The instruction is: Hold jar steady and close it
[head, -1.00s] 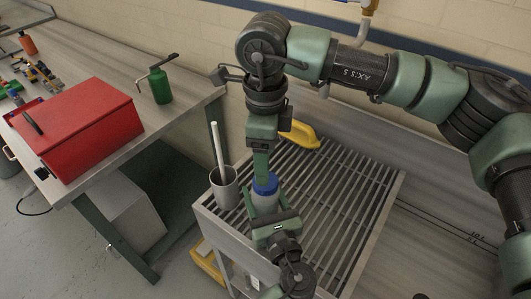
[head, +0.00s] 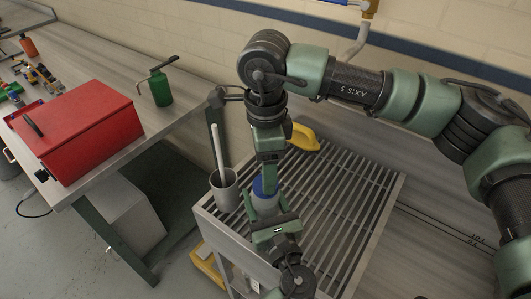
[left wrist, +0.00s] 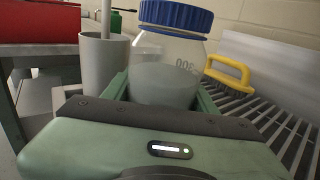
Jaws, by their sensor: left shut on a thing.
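The clear jar (head: 265,204) stands upright over the slatted rack, its blue lid (head: 257,187) on its mouth. In the left wrist view the jar (left wrist: 165,78) holds pale contents and the lid (left wrist: 176,16) sits level. My left gripper (head: 274,221) is shut around the jar's lower body. My right gripper (head: 268,186) points down and overlaps the lid in the head view. It does not show in the left wrist view, so contact with the lid and its finger opening are unclear.
A grey cup (head: 225,192) with a white rod stands left of the jar. A yellow handle (head: 304,137) lies behind it on the slatted rack (head: 335,190). The bench at left holds a red box (head: 80,132) and green bottle (head: 160,88). The rack's right side is clear.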

